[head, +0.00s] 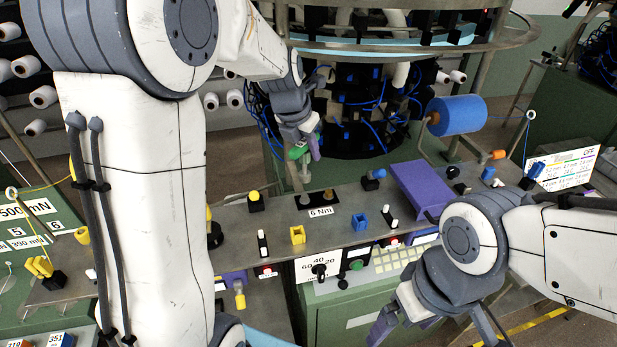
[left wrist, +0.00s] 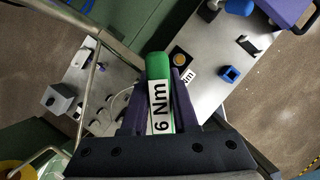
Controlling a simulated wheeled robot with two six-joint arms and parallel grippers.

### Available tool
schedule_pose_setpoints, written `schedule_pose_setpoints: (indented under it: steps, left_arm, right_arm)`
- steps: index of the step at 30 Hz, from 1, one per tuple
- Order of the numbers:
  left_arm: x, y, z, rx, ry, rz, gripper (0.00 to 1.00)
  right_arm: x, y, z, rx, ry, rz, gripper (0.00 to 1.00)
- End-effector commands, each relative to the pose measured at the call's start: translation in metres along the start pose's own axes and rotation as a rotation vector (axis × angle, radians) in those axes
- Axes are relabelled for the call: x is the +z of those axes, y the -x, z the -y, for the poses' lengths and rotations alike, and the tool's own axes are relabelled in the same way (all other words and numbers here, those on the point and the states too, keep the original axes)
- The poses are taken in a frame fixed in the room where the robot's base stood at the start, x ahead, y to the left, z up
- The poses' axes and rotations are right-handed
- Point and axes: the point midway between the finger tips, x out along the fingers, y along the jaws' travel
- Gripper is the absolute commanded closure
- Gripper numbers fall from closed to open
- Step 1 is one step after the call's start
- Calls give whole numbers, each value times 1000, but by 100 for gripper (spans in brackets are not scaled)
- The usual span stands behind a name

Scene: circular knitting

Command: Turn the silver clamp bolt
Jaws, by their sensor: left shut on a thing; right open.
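My left gripper (head: 304,148) is shut on a green-handled tool (head: 295,153), held above the grey table. In the left wrist view the green handle (left wrist: 158,66) sits between the purple fingers (left wrist: 159,100) and carries a "6 Nm" label (left wrist: 160,105). In the head view a thin grey shaft points down from the handle toward the dark holder plate (head: 318,200), beside a "6 Nm" sign (head: 321,212). I cannot tell whether the tip touches anything. I cannot make out the silver clamp bolt for sure. My right gripper (head: 404,325) is open and empty at the lower right.
The grey table (head: 345,230) carries a yellow block (head: 297,235), a blue block (head: 360,222), a purple box (head: 421,188) and small knobs. The knitting machine (head: 365,110) with blue cables stands behind. A blue roll (head: 457,115) sticks out at the back right.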

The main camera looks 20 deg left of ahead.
Motion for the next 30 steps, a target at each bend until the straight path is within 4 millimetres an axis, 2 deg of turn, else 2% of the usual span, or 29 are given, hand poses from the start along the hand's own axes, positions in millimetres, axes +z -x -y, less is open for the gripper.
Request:
schedule_pose_setpoints:
  steps: [10,24,30]
  left_arm:
    - [-2,-2,-3,2,4,1,100]
    - [-16,-36,-2,1,4,-1,100]
    - [-18,-41,-2,1,4,1,100]
  right_arm:
    - [0,-2,0,0,0,0,5]
    - [1,-24,-2,0,0,0,5]
    - [1,-27,-2,0,0,0,5]
